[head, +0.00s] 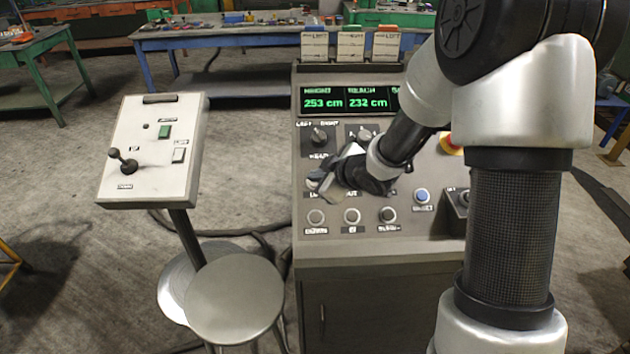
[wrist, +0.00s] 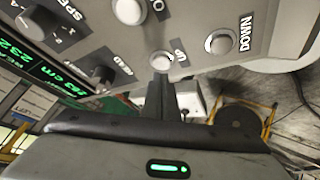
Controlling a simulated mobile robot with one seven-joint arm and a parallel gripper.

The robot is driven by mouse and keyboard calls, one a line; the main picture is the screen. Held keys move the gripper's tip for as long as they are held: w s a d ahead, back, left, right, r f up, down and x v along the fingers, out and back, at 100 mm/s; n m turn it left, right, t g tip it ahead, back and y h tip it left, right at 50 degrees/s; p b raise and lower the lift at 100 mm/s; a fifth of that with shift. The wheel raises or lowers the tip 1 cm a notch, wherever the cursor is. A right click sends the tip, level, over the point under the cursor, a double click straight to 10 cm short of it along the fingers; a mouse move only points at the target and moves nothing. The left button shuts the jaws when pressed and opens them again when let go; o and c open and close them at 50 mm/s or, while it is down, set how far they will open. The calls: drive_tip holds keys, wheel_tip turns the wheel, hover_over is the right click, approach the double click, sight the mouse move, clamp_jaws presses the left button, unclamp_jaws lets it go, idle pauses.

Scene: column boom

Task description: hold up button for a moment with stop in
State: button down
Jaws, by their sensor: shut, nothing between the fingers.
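The UP button (wrist: 161,60) is a round pale button with a label beside it on the grey console, in the wrist view. My gripper (wrist: 160,78) is shut and empty, its dark fingertips right at the UP button. I cannot tell whether they press it or sit just off it. In the head view my gripper (head: 328,186) points down-left at the console's left part and hides the buttons there. The red stop button on its yellow base (head: 452,145) shows at the console's right, partly behind my arm; whether it is pushed in cannot be told.
The DOWN button (wrist: 222,42) is close to the UP button. The console display (head: 348,101) reads 253 cm and 232 cm. Knobs, a blue button (head: 421,195) and a lower row of round buttons surround my gripper. A white pedestal box (head: 150,150) and stools stand left.

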drive_tip(key=shift+f, duration=0.15)
drive_tip(key=shift+w+f+b, duration=0.3)
drive_tip(key=shift+f+b, duration=0.05)
drive_tip(key=shift+w+f, duration=0.15)
drive_tip(key=shift+f, duration=0.2)
idle(0.7)
idle(1.2)
drive_tip(key=shift+s+r+p, duration=0.3)
drive_tip(key=shift+s+r, duration=0.15)
drive_tip(key=shift+r, duration=0.3)
wheel_tip(320, 180, up, 6)
drive_tip(key=p, duration=0.5)
